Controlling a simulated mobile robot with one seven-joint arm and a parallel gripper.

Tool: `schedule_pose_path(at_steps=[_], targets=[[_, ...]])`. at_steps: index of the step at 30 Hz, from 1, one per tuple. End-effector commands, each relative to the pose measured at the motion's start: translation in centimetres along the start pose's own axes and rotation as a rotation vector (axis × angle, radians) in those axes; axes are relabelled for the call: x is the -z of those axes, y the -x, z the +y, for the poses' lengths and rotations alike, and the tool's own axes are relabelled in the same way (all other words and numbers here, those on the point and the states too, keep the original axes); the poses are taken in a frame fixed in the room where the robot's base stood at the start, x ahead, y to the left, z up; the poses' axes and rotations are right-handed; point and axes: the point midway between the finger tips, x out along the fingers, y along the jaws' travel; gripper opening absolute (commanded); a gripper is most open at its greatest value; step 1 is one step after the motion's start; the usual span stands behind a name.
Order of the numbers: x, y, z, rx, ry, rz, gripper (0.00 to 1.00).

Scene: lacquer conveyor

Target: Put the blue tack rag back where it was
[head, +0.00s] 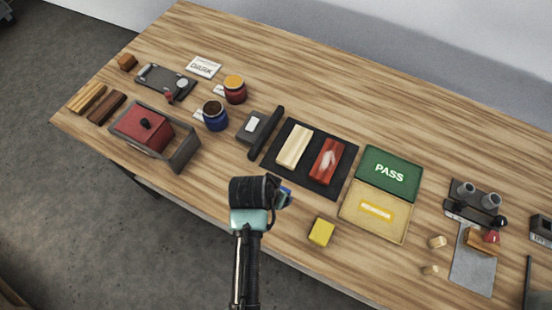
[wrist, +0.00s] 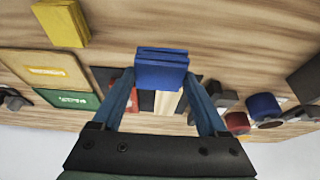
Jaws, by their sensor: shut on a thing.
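The blue tack rag (wrist: 162,68) is a folded blue block held between the two fingertips of my gripper (wrist: 162,80) in the wrist view. In the head view only a small blue part of the rag (head: 285,194) shows past my gripper (head: 278,193), above the table's front part. A yellow block (head: 321,232), perhaps another folded rag, lies on the table to the right of my gripper. It also shows at the top left of the wrist view (wrist: 62,22).
A black mat (head: 321,195) holds a cream block and a red block. Beside it are a green PASS mat (head: 390,171) and a tan mat (head: 374,213). Two jars, one blue (head: 215,118) and one red (head: 235,92), stand farther left. Bare wood lies around the yellow block.

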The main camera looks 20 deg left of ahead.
Motion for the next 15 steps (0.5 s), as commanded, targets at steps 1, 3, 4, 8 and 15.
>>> schedule_pose_path(at_steps=[1,3,4,8,15], targets=[[-0.3,-0.6,0.0,-0.001,0.000,-0.002,0.32],[-0.4,-1.1,0.0,-0.001,0.000,0.000,0.32],[-0.6,-1.3,0.0,-0.001,-0.001,-0.001,0.32],[-1.3,-2.9,0.0,-0.002,0.000,-0.002,0.32],[-2.1,-5.0,0.0,0.000,-0.001,0.001,0.32]])
